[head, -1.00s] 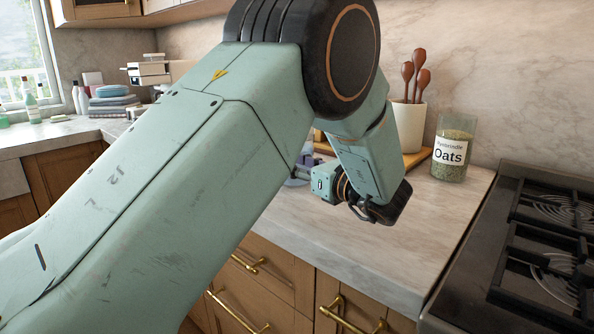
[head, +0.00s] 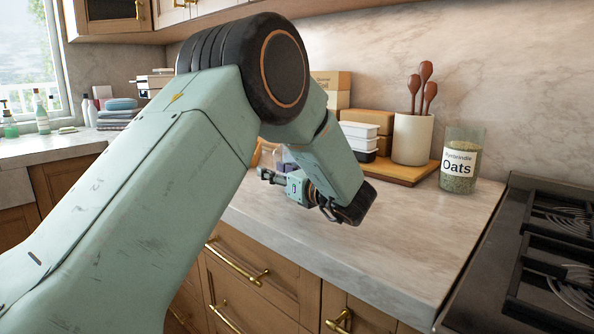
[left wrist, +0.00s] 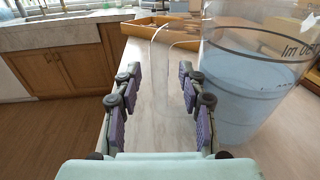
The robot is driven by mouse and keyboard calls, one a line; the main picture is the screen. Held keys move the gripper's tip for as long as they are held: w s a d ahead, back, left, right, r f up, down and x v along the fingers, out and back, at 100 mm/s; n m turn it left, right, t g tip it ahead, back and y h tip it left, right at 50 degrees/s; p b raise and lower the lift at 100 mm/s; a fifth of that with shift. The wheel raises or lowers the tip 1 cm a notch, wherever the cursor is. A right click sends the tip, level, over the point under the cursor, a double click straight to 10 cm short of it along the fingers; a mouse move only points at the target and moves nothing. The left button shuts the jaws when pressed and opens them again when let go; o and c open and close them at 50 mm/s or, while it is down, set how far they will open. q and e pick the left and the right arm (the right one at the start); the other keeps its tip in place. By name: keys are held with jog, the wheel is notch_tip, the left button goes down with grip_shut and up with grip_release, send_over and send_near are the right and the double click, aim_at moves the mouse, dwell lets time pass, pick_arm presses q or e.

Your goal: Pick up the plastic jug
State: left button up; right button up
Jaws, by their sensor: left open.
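The plastic jug (left wrist: 240,95) is clear, with a pale blue lower part and dark lettering near its top. It stands on the counter at the right of the left wrist view, just beyond and beside the right-hand finger. Its thin clear handle (left wrist: 166,50) reaches left, in line with the gap between the fingers. My left gripper (left wrist: 159,75) is open, with purple pads apart and nothing clearly held. In the head view my left gripper (head: 268,176) is low over the counter's left part, and my arm hides most of the jug's area. My right gripper is not in view.
A glass oats jar (head: 460,160), a white crock (head: 412,138) with wooden spoons and stacked containers (head: 360,137) stand at the back. The stove (head: 550,260) is at the right. The front of the marble counter (head: 370,225) is clear.

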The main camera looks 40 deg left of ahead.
pick_arm(q)
jog(key=shift+r, duration=0.1)
jog(key=shift+c, duration=1)
jog(key=c, duration=0.6)
grip_shut()
jog(key=shift+w+r, duration=0.1)
